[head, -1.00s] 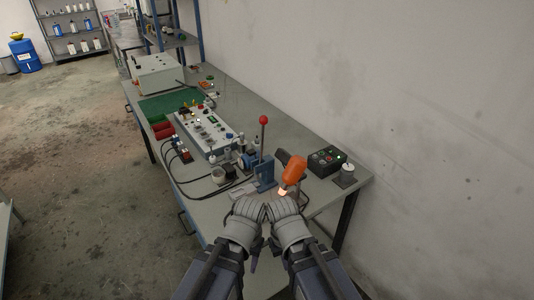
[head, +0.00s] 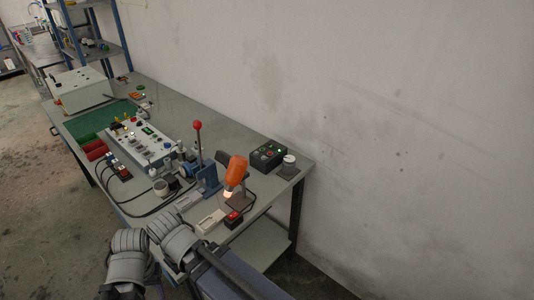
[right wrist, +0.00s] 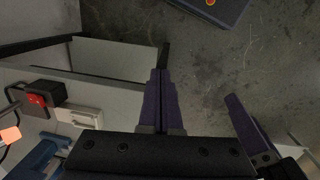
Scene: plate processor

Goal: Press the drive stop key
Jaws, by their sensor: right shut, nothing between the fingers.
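A dark control box (head: 268,156) with several small buttons, some red and green, stands near the back right of the bench; its labels are too small to read. A small dark box with a red button (head: 233,217) sits at the front edge; it also shows in the right wrist view (right wrist: 37,98). I cannot tell which carries the drive stop key. My right gripper (right wrist: 161,80) is shut and empty, apart from both boxes, over the floor in front of the bench. In the head view my left arm's wrist is at the lower left; its fingertips are hidden.
A pale block (head: 211,220) lies by the front edge. A white panel (head: 145,143) and cables occupy the left. A wall runs behind the bench.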

